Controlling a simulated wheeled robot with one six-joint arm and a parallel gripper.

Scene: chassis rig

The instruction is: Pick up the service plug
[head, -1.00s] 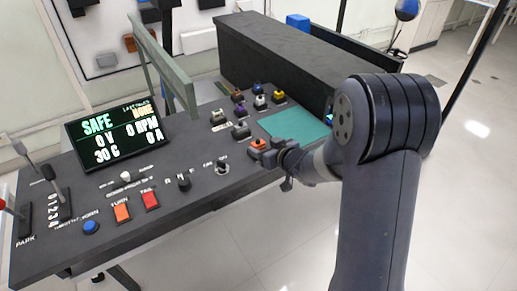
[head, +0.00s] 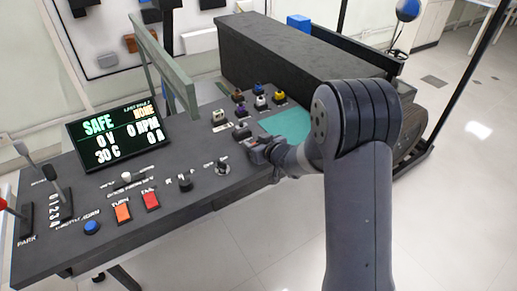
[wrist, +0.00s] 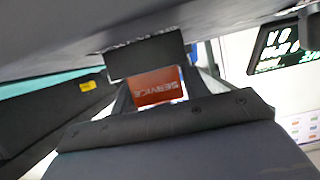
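The service plug (wrist: 157,87) shows in the wrist view as an orange-red face with an upside-down SERVICE label, below a dark block. Dark finger parts of my gripper (head: 255,147) stand close on both sides of this face. Whether they touch it or are closed on it cannot be told. In the head view my gripper is down at the plug's spot on the console, and only a trace of orange shows there. The rest of the plug is hidden by my gripper.
Several coloured plugs (head: 261,101) stand behind my gripper, beside a green pad (head: 288,124). A long dark box (head: 300,65) rises behind them. A rotary switch (head: 222,167) is to the front left. A display (head: 115,132) reads SAFE.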

